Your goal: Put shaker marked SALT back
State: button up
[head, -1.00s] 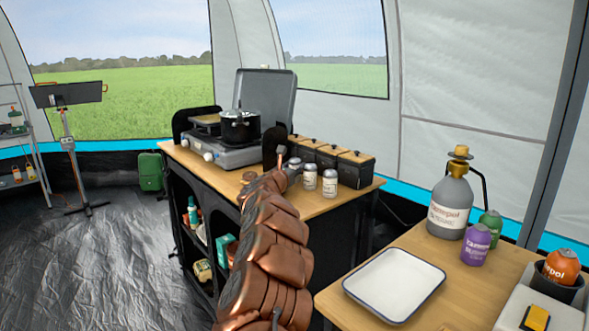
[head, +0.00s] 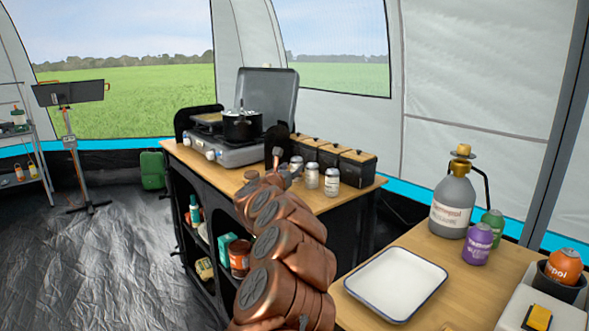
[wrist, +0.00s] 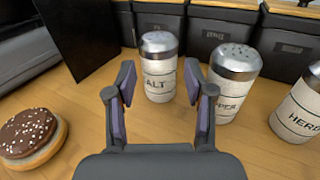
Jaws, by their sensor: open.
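The shaker marked SALT (wrist: 159,82) stands upright on the wooden counter; only "ALT" of its label shows in the wrist view. It has a white body and a metal cap. My gripper (wrist: 160,88) is open and points at it, with one finger to each side in the picture; I see no grip on it. In the head view a shaker (head: 297,166) shows at the left of the row, beside my arm's end. A second shaker (wrist: 233,82), its label ending in "PER", stands just right of the right finger.
A shaker marked HERB (wrist: 299,108) stands further right. A chocolate doughnut (wrist: 32,135) lies at left. Dark boxes (wrist: 213,28) line the back. The stove (head: 228,150) with a black pot (head: 242,127) is left. A white tray (head: 395,284) lies on the other table.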

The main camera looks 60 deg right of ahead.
jog(key=a, duration=0.4)
jog(key=s+a, duration=0.1)
jog(key=a, duration=0.2)
jog(key=shift+s, duration=0.1)
jog(key=shift+s+a, duration=0.15)
jog(key=shift+a, duration=0.2)
jog(key=shift+r, duration=0.1)
